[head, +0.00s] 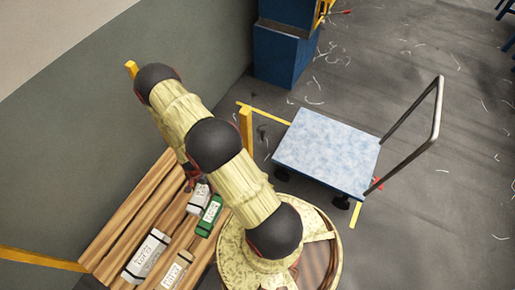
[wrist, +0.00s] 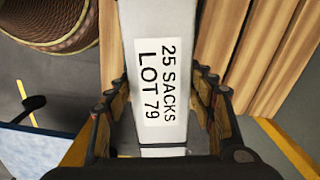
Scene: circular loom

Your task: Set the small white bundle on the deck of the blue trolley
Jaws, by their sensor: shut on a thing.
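The small white bundle (head: 199,197) is at the right side of the slatted wooden pallet (head: 130,220) in the head view. In the wrist view the white bundle (wrist: 125,30) lies between my fingers, with a label reading "25 SACKS LOT 79". My gripper (wrist: 160,85) is shut on it, one finger on each side. In the head view my gripper (head: 191,174) is partly hidden by my arm. I cannot tell whether the bundle touches the slats. The blue trolley (head: 325,150) stands to the right, its pale blue deck empty.
A green bundle (head: 209,215) lies close beside the white one. A larger white bundle (head: 147,255) and a beige bundle (head: 173,272) lie nearer on the pallet. A yellow post (head: 246,130) stands between pallet and trolley. The trolley's metal handle (head: 435,110) rises at its right.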

